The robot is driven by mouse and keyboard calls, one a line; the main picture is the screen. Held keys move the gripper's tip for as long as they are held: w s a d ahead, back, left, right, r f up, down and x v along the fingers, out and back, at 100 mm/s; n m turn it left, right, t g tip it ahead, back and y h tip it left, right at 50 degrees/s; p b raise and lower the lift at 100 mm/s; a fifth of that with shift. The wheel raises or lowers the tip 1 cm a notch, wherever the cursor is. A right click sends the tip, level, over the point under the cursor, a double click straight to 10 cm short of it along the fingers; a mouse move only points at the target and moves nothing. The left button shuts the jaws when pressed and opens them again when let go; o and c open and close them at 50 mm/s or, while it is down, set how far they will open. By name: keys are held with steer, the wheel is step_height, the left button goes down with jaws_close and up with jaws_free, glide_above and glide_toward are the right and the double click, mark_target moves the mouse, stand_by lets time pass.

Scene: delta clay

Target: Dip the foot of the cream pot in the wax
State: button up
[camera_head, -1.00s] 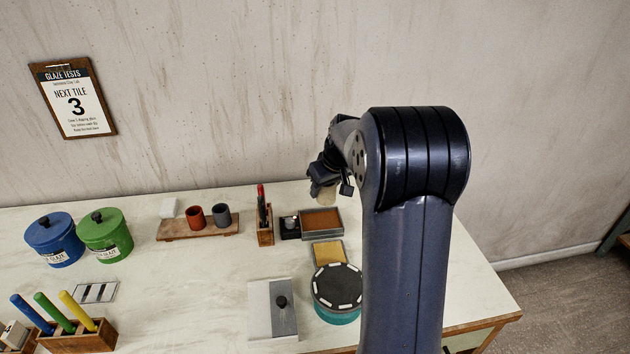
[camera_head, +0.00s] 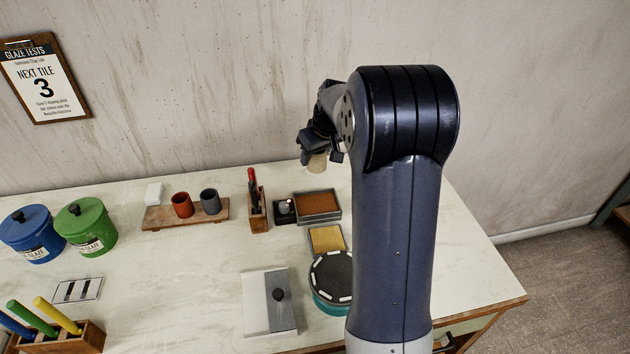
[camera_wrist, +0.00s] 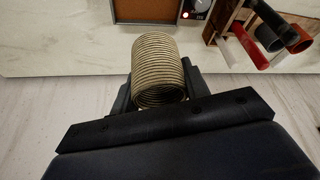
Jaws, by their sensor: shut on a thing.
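My gripper (camera_head: 312,150) is shut on the cream pot (camera_head: 317,162), above the far side of the table. In the wrist view the ribbed cream pot (camera_wrist: 158,65) sits between the dark jaws (camera_wrist: 160,95), its open mouth towards the camera. Its foot is hidden there. A shallow grey tray with a flat brown-orange surface, seemingly the wax (camera_head: 317,202), lies below the pot in the head view and shows at the top of the wrist view (camera_wrist: 145,8). The pot is clear of the tray. A small dark unit with a pale knob (camera_head: 284,208) stands at its left.
A wooden holder with red and dark tools (camera_head: 257,212) stands left of the unit. A yellow pad in a tray (camera_head: 326,239) and a round dark-topped turntable (camera_head: 332,275) lie nearer. Two cups (camera_head: 182,204) stand on a board further left. The wall is behind.

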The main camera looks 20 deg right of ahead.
step_height(320, 180, down, 9)
steer(key=b, duration=0.8)
steer(key=shift+b, duration=0.3)
steer(key=shift+f+b, duration=1.9)
steer(key=shift+f, duration=0.7)
steer(key=shift+f+b, duration=0.4)
steer(key=shift+f, duration=0.05)
steer(key=shift+r, duration=0.15)
stand_by(0.5)
steer(key=shift+r+p, duration=1.2)
steer(key=shift+r, duration=0.4)
steer(key=shift+r, duration=0.1)
steer(key=shift+r+p, duration=1.1)
steer(key=shift+r, duration=0.3)
